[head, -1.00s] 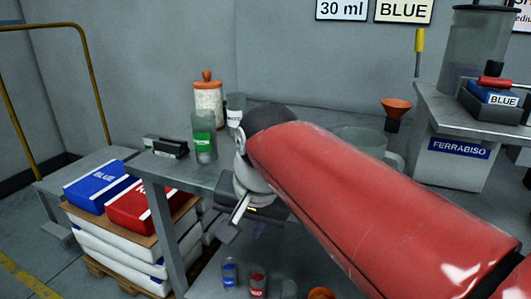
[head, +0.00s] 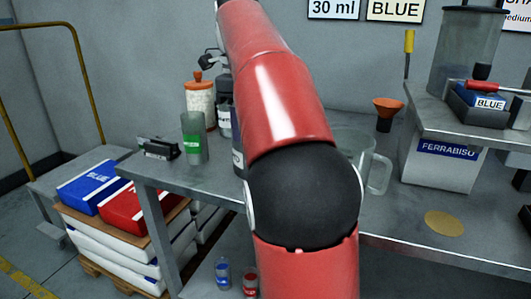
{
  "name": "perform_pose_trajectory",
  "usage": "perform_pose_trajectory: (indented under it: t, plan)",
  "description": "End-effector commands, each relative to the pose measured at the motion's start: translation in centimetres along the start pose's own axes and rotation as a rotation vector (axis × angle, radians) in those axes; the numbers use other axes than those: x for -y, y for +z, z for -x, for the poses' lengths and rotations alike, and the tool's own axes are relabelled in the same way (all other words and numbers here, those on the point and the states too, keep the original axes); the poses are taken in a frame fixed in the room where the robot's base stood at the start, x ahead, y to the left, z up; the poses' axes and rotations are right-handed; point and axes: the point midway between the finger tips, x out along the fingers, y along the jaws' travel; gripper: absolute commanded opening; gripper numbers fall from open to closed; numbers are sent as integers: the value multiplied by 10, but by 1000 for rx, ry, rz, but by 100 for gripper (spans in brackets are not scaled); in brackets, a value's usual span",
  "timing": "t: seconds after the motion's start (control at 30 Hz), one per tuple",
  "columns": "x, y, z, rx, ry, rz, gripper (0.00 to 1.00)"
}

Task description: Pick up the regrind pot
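A whitish pot with an orange lid and knob (head: 200,98), which looks like the regrind pot, stands upright at the back left of the grey bench. Its label is too small to read for sure. My gripper (head: 209,60) shows only in part, past the left edge of my red arm. In the picture it is just above and right of the pot's orange knob. I cannot tell whether it touches the pot or how its fingers are set. My arm hides the rest of the gripper and the middle of the bench.
A green-labelled clear cup (head: 194,138) stands in front of the pot, with a dark-lidded jar (head: 225,115) close right. A black holder (head: 158,148) sits left. A clear jug (head: 378,165), an orange funnel (head: 388,108) and a hopper machine (head: 440,165) stand right. Bags (head: 93,188) lie below left.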

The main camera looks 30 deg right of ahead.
Motion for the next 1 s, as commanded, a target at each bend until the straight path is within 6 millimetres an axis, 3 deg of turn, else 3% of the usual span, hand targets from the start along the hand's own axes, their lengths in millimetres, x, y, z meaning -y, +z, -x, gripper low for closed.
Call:
perform_pose_trajectory:
  t: [0.17,0.7,1.0]
  plan:
    - [1,1,-7,-1,6,-16,28]
    - [3,-7,-75,-1,6,-13,28]
    - [3,-7,-80,0,4,-13,28]
